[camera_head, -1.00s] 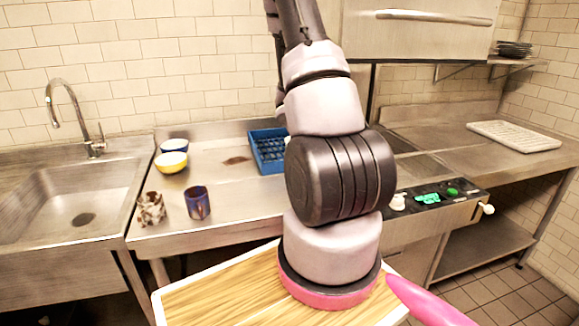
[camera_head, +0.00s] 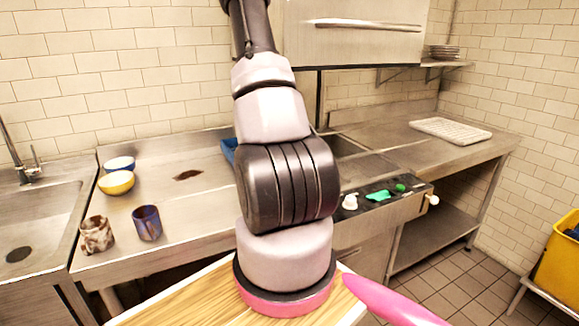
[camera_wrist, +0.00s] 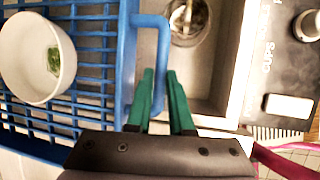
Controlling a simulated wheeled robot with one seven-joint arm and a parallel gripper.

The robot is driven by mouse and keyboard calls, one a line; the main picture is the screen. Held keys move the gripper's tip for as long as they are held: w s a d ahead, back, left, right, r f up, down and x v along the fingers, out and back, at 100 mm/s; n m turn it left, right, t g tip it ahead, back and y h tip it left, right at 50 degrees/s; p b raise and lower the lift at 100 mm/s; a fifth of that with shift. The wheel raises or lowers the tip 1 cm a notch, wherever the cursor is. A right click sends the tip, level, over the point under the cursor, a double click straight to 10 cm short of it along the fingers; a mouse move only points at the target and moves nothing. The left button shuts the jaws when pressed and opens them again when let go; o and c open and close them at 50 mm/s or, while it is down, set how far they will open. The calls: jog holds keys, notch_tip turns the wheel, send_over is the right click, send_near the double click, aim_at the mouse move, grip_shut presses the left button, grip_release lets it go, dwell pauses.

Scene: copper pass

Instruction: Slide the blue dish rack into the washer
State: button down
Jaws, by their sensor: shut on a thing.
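The blue dish rack (camera_head: 228,150) sits on the counter, mostly hidden behind my arm in the head view. In the wrist view the rack's grid (camera_wrist: 95,60) fills the left side and holds a white bowl (camera_wrist: 38,60) with a green mark inside. My gripper (camera_wrist: 161,76) has green fingers shut on the rack's blue handle loop. The washer hood (camera_head: 352,35) is raised, with a long bar handle. Below it the washer bay (camera_head: 345,147) is partly hidden by my arm. The bay also shows in the wrist view (camera_wrist: 215,75), right of the rack, with a round metal drain.
A blue bowl (camera_head: 120,163), a yellow bowl (camera_head: 116,183), a marbled cup (camera_head: 97,235) and a blue mug (camera_head: 147,223) stand on the left counter. The control panel (camera_head: 385,195) is at the washer's front. A white rack (camera_head: 450,130) lies on the right counter.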

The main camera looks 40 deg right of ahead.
jog(key=c, duration=0.8)
grip_release()
jog(key=shift+r, duration=0.1)
jog(key=v, duration=1)
jog(key=shift+r, duration=0.3)
jog(key=shift+a, duration=0.15)
